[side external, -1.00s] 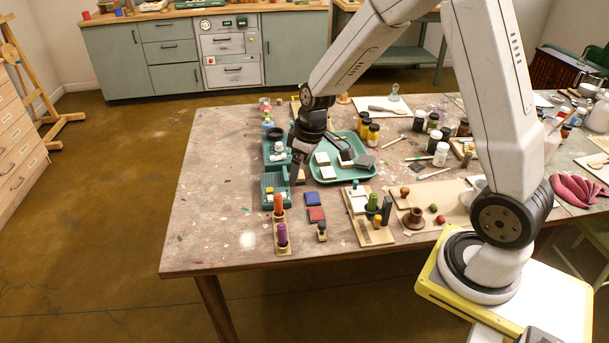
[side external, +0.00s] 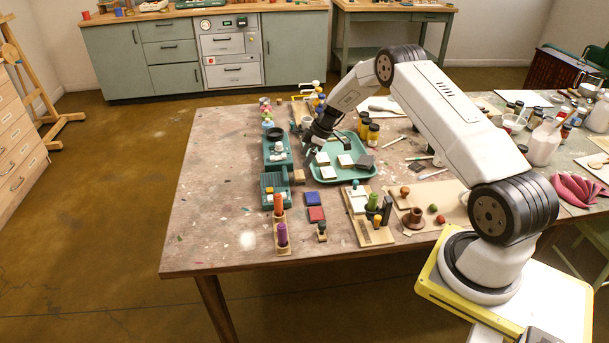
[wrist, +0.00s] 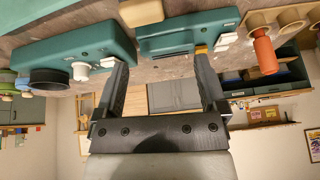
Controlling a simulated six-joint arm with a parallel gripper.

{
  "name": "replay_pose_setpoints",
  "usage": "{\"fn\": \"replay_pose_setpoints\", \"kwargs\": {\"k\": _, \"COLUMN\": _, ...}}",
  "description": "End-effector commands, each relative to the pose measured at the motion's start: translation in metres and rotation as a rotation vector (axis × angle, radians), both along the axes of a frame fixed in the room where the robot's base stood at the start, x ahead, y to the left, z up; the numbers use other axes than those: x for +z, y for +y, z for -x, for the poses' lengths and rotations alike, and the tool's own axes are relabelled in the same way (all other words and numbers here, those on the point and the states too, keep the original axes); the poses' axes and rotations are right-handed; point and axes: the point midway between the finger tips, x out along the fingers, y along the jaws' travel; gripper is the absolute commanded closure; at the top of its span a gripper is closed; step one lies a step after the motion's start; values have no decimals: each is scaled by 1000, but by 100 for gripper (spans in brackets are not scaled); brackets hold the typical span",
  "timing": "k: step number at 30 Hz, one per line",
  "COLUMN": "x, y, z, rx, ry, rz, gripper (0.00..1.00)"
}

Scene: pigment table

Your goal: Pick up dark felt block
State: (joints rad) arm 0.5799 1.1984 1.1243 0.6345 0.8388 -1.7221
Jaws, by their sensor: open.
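In the side external view, a dark felt block (side external: 365,162) lies at the right side of a green tray (side external: 327,179). Pale blocks (side external: 345,160) lie beside it in the tray. My gripper (side external: 307,156) points down at the tray's left edge, left of the dark block and apart from it. The wrist view shows my gripper (wrist: 162,68) with its two black fingers wide apart and nothing between them. The dark block does not show in the wrist view.
Teal devices (side external: 272,180) stand left of the tray, with a wooden block (side external: 299,176) nearby. Yellow-labelled jars (side external: 373,135) stand behind the tray. Stamps on a wooden board (side external: 366,230) are in front. The table's left part (side external: 215,190) is mostly clear.

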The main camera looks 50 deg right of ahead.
Motion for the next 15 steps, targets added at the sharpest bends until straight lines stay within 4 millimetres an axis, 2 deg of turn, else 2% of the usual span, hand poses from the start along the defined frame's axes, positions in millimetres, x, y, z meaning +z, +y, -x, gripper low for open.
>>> {"fn": "replay_pose_setpoints", "kwargs": {"k": 3, "x": -14, "y": -16, "z": 0, "rx": 36, "ry": -41, "rz": -5, "gripper": 9}}
{"fn": "replay_pose_setpoints", "kwargs": {"k": 6, "x": -20, "y": -23, "z": -1, "rx": 56, "ry": -64, "rz": -5, "gripper": 9}}
{"fn": "replay_pose_setpoints", "kwargs": {"k": 15, "x": -24, "y": -26, "z": -2, "rx": 68, "ry": -77, "rz": -5, "gripper": 9}}
